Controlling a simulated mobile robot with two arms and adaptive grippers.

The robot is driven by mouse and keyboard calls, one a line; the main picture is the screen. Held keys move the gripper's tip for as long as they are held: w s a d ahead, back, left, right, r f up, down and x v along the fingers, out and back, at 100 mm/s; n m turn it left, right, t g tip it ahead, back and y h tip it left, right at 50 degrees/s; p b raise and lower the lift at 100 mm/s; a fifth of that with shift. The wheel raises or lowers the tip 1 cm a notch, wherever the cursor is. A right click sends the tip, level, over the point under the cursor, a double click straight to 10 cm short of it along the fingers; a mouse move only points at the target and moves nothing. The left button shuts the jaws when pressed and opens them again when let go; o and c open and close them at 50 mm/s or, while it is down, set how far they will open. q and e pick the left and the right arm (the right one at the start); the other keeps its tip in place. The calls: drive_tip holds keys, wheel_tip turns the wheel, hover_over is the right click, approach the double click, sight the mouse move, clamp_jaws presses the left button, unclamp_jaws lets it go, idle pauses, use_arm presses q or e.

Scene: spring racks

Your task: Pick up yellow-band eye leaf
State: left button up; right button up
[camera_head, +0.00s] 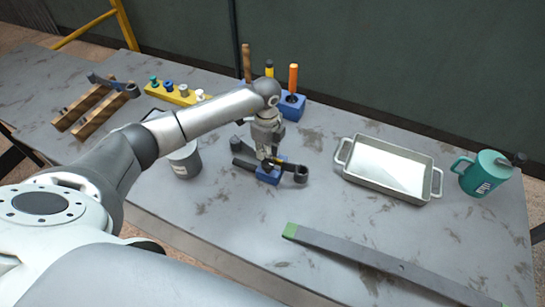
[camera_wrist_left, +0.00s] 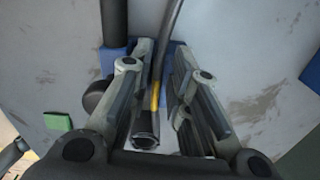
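The yellow-band eye leaf (camera_head: 299,174) is a dark bar with a rolled eye, lying across a blue block (camera_head: 268,176) in the middle of the table. My left gripper (camera_head: 268,157) points down over it and hides part of it. In the left wrist view, the leaf's yellow band (camera_wrist_left: 155,95) shows between the two fingers of the left gripper (camera_wrist_left: 163,55). The fingers stand on either side of the bar, with a gap visible at the right. My right gripper is not in view.
A grey tray (camera_head: 431,172) and a teal mug (camera_head: 478,180) stand at the right. A long green-ended bar (camera_head: 365,256) lies in front. A grey cup (camera_head: 186,162) stands left of the leaf. Behind are a yellow rack (camera_head: 170,95) and a tool holder (camera_head: 290,107); wooden rails (camera_head: 93,110) lie far left.

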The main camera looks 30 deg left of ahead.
use_arm(q)
drive_tip(key=shift+s+f, duration=0.15)
drive_tip(key=shift+f, duration=0.1)
drive_tip(key=shift+s+d, duration=0.1)
clamp_jaws()
